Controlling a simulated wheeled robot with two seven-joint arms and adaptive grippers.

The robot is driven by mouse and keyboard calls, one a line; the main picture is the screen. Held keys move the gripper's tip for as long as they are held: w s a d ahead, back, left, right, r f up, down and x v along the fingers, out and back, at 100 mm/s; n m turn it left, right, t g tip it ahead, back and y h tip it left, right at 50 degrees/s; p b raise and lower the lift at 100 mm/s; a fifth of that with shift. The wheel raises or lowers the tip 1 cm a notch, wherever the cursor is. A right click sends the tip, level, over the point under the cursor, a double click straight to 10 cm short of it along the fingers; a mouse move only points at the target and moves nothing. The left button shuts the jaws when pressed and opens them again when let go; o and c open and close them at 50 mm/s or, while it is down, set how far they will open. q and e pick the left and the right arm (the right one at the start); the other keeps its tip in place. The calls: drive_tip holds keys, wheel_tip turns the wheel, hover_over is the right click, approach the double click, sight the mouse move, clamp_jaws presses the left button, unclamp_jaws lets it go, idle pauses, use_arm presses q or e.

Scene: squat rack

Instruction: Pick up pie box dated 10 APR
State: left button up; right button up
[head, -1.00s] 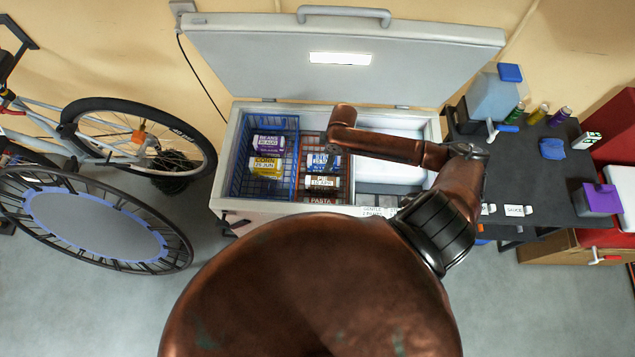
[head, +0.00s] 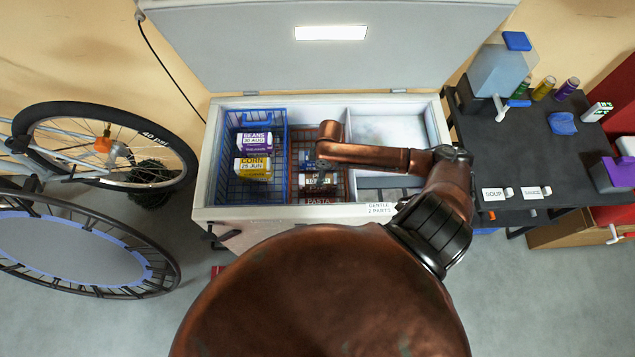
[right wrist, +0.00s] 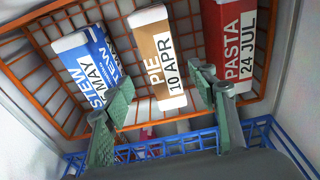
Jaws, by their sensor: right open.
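The pie box (right wrist: 161,58) is brown with a white label reading PIE 10 APR. It sits in the orange wire basket (right wrist: 50,106), between the blue STEW box (right wrist: 88,66) and the red PASTA box (right wrist: 234,42). In the head view the pie box (head: 319,181) is partly hidden below my right arm. My right gripper (right wrist: 165,97) is open, its green-padded fingers on either side of the near end of the pie box, with gaps visible. Whether either pad touches it is unclear. My left gripper is not in view.
A blue wire basket (head: 287,160) with the BEANS box (head: 254,141) and CORN box (head: 253,167) stands left of the orange basket in the open freezer (head: 203,195). The freezer's right side (head: 384,128) looks mostly clear. A dark table (head: 500,150) stands to the right.

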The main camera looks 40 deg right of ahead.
drive_tip(key=f, duration=0.1)
drive_tip(key=f+b, duration=0.1)
drive_tip(key=f, duration=0.3)
drive_tip(key=shift+a, duration=0.25)
drive_tip(key=shift+c, duration=0.7)
clamp_jaws()
drive_tip(key=shift+r, duration=0.1)
